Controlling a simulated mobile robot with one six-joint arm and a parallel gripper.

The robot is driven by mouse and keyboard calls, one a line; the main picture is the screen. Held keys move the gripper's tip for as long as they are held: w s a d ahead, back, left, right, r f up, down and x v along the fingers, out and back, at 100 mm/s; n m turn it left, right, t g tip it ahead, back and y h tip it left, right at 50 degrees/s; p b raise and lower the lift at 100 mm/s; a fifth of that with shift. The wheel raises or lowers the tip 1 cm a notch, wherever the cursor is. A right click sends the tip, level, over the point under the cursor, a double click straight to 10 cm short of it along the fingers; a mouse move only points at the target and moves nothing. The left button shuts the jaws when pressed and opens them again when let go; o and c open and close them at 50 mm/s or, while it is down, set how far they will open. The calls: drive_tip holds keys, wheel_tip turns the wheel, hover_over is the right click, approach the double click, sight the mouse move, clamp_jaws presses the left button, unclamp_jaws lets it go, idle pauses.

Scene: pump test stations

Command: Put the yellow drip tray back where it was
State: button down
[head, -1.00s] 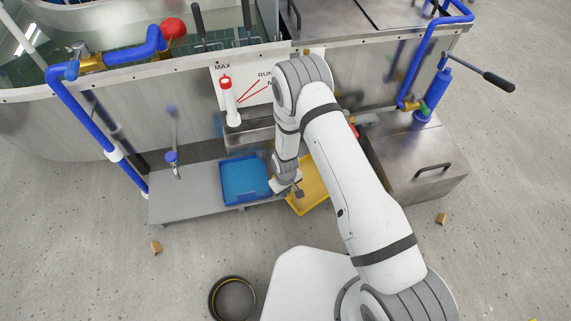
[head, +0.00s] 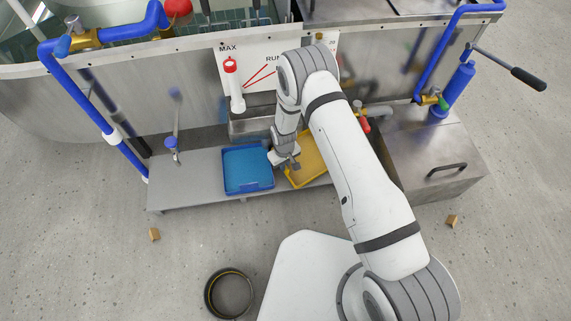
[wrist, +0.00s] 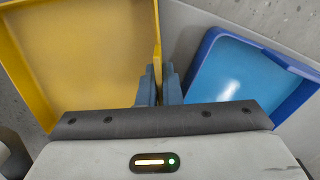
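The yellow drip tray (head: 309,165) is at the bench's right part, just right of the blue tray (head: 248,170) and slightly turned against it. My arm hides part of it. My gripper (head: 293,165) is at the yellow tray's left side, between the two trays. In the wrist view, my gripper (wrist: 159,88) has its fingers on either side of the yellow tray's wall (wrist: 157,45), closed on it. The yellow tray (wrist: 85,50) fills the left there, the blue tray (wrist: 235,80) lies apart on the right. I cannot tell whether the yellow tray touches the bench.
The grey bench (head: 190,183) has bare room left of the blue tray, with a small blue-topped tap (head: 171,145). A steel box (head: 435,165) stands on the right.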

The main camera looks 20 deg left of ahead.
drive_tip(key=c, duration=1.6)
unclamp_jaws()
wheel_tip(320, 180, up, 12)
drive_tip(key=p, duration=0.5)
drive_tip(key=w+d+r+m, duration=0.1)
drive_tip(key=d+r, duration=0.4)
drive_tip(key=r, duration=0.4)
drive_tip(key=d+r+m, duration=0.2)
drive_tip(key=d+r, duration=0.3)
drive_tip(key=r, duration=0.3)
drive_tip(key=w+d+r+m, duration=0.1)
drive_tip(key=d+r, duration=0.4)
drive_tip(key=r, duration=0.4)
drive_tip(key=s+d+r+m+t, duration=0.1)
drive_tip(key=s+d+r+m, duration=0.4)
drive_tip(key=s+d+r, duration=1)
drive_tip(key=s+d, duration=0.1)
drive_tip(key=s, duration=0.2)
drive_tip(key=shift+s+d+r+m, duration=0.15)
drive_tip(key=shift+s+r+m, duration=0.2)
drive_tip(key=shift+r+m, duration=0.05)
